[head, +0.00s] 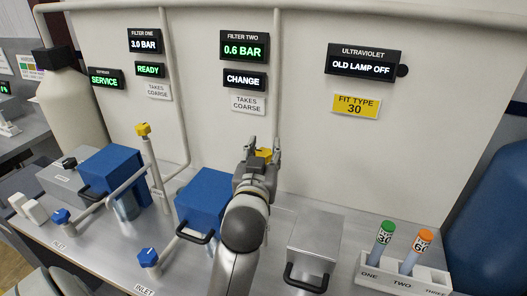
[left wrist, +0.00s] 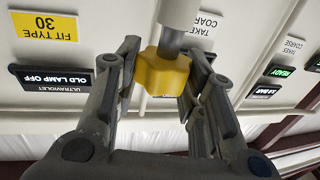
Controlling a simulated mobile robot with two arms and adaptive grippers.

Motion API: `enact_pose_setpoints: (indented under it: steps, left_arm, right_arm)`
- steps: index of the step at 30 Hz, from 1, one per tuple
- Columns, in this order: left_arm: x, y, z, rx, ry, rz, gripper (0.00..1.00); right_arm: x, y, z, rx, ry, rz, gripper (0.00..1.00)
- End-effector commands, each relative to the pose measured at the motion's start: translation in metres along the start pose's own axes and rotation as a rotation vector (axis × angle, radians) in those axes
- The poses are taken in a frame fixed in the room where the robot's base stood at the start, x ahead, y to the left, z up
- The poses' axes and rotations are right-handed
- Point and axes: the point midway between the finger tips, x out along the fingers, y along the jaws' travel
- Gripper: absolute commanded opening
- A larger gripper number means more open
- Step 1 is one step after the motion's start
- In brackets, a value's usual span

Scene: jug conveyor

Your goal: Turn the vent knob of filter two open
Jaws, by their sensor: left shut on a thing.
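The filter two vent knob is a yellow faceted knob (head: 264,153) on a thin upright pipe, below the filter two displays. My left gripper (head: 263,147) reaches it from the front, one finger on each side. In the left wrist view the yellow knob (left wrist: 160,72) sits between the two fingers of the left gripper (left wrist: 162,60), which is shut on it. The filter two display (head: 244,46) reads 0.6 BAR, and the panel below (head: 244,81) reads CHANGE. The blue filter two housing (head: 202,193) stands left of my arm. My right gripper is not in view.
Filter one's yellow knob (head: 143,129) and blue housing (head: 112,168) stand to the left. Blue inlet knobs (head: 148,257) line the front. A grey lidded box (head: 314,240) and a white rack (head: 390,280) with two tubes stand to the right.

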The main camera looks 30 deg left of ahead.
Motion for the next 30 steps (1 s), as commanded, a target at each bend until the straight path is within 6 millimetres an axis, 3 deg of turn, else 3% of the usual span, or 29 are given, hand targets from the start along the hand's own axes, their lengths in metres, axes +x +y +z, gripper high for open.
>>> enact_pose_setpoints:
  steps: [5,6,10,22,30]
  left_arm:
    - [0.000,0.000,0.002,0.001,-0.005,0.000,0.13]
    - [0.000,0.000,0.002,0.001,-0.005,0.000,0.42]
    - [0.000,0.000,0.002,0.000,-0.004,0.000,0.59]
    - [0.000,0.000,-0.004,-0.002,0.001,0.000,0.60]
    - [0.000,0.000,-0.044,-0.005,0.006,0.000,0.60]
  right_arm:
    - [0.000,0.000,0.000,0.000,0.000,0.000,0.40]
    - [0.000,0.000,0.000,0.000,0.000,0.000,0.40]
    - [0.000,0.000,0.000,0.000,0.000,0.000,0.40]
    - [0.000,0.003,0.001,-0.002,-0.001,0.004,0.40]
    - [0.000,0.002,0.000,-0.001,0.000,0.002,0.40]
